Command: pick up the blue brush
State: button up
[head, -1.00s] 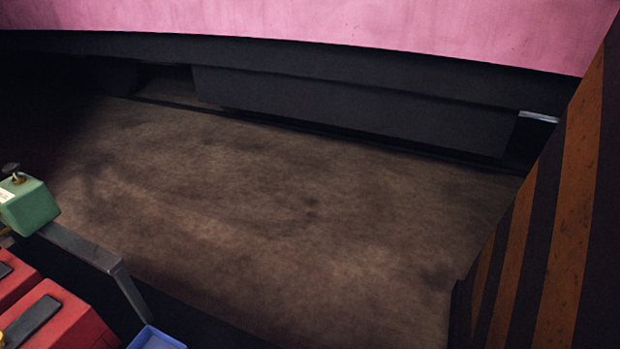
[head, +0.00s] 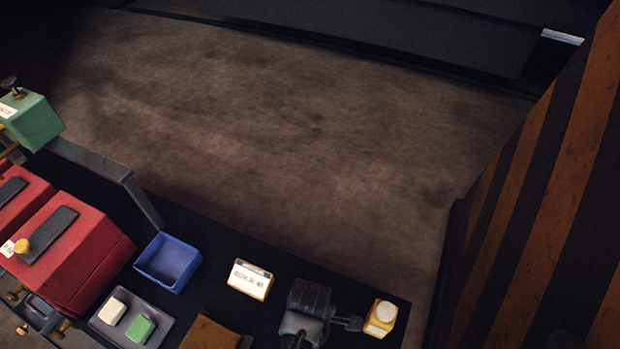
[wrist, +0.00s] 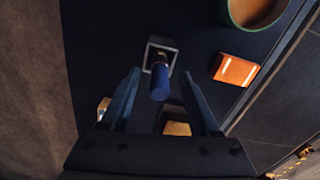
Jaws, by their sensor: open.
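A blue cylindrical thing (wrist: 160,84), which looks like the handle of the blue brush, shows in the wrist view. It stands out from a square grey holder (wrist: 159,49); its lower part and any bristles are hidden or too dark to make out. My gripper (wrist: 161,72) is open. Its two dark fingers show on either side of the blue handle, with visible gaps; I cannot tell how far above it they are. I cannot make out the brush or my gripper in the head view.
The dark bench holds a blue tray (head: 168,263), red boxes (head: 75,258), a grey tray (head: 155,330) with two small blocks, a white labelled block (head: 250,280) and a yellow-white block (head: 381,318). An orange block (wrist: 235,70) and a round green-rimmed container (wrist: 229,12) are near the holder. A striped barrier (head: 545,200) stands right.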

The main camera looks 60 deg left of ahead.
jog(key=shift+f, duration=0.85)
jog(key=shift+c, duration=0.3)
grip_shut()
jog(key=shift+r, duration=0.2)
